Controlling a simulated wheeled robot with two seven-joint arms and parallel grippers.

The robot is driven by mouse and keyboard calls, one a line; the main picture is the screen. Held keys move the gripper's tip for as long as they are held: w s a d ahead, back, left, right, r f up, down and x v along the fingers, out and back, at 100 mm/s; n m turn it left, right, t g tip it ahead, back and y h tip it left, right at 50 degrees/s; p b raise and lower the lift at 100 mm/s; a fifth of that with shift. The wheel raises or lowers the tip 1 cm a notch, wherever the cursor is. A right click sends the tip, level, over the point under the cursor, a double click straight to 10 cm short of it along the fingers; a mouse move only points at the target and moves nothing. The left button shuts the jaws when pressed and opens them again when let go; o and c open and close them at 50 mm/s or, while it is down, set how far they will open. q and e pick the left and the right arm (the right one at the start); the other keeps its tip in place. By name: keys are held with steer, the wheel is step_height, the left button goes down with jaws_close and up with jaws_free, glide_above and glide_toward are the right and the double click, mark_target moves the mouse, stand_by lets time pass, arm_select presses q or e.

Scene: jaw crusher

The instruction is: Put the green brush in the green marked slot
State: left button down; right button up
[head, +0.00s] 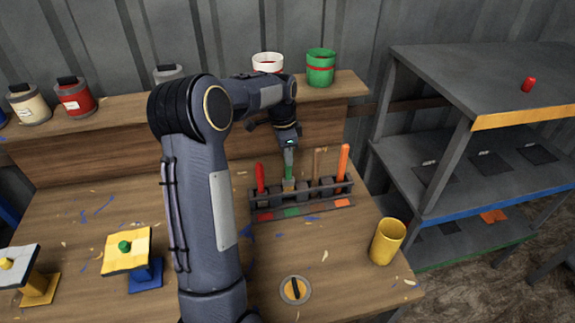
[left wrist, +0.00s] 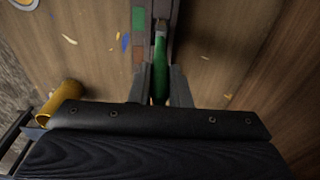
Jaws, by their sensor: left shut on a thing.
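The green brush (head: 289,172) stands roughly upright under my left gripper (head: 288,150), its lower end at the dark rack (head: 322,190), by the second position from the left. I cannot tell how deep it sits. In the left wrist view, the left gripper's fingers (left wrist: 161,88) are shut on the green handle (left wrist: 160,85). The green mark (head: 292,211) is on the strip in front of the rack, roughly below the brush; it also shows in the left wrist view (left wrist: 138,20). My right gripper is not in view.
A red brush (head: 260,178) stands left in the rack; a brown one (head: 319,162) and an orange one (head: 342,160) stand right. A yellow cup (head: 387,242) is at the front right. Paint cans (head: 320,68) line the back ledge. A grey shelf (head: 460,165) stands right.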

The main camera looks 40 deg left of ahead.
mark_target(288, 179)
arm_select(q)
steer(key=shift+f, duration=1.85)
steer(key=shift+f, duration=0.2)
steer(key=c, duration=1.3)
jaws_free()
steer(key=shift+c, duration=0.2)
steer(key=shift+r, duration=0.1)
